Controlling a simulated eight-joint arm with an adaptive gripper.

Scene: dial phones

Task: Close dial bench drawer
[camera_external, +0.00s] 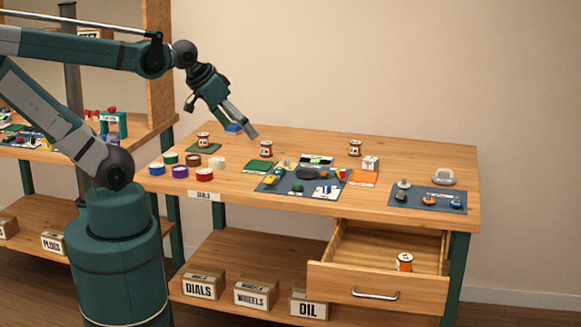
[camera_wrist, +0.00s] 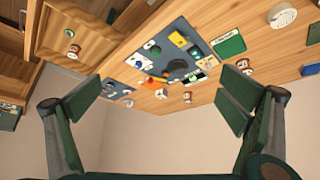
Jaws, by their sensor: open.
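The dial bench (camera_external: 290,213) is a wooden workbench with a "DIALS" label on its front edge. Its drawer (camera_external: 345,279) is pulled out at the front right, with a curved metal handle (camera_external: 376,295) on its face. A small orange-and-white can (camera_external: 404,262) stands inside the drawer. My gripper (camera_external: 240,132) is above the back left of the bench, well away from the drawer. In the wrist view my gripper (camera_wrist: 186,104) has its two fingers wide apart with nothing between them. The drawer also shows in the wrist view (camera_wrist: 80,22) at the upper left.
A dark mat (camera_external: 308,182) with small parts lies mid-bench, and another mat (camera_external: 428,198) with knobs lies at the right. Coloured tape rolls (camera_external: 180,172) and several small cans stand at the left and back. Boxes (camera_external: 256,294) sit on the lower shelf.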

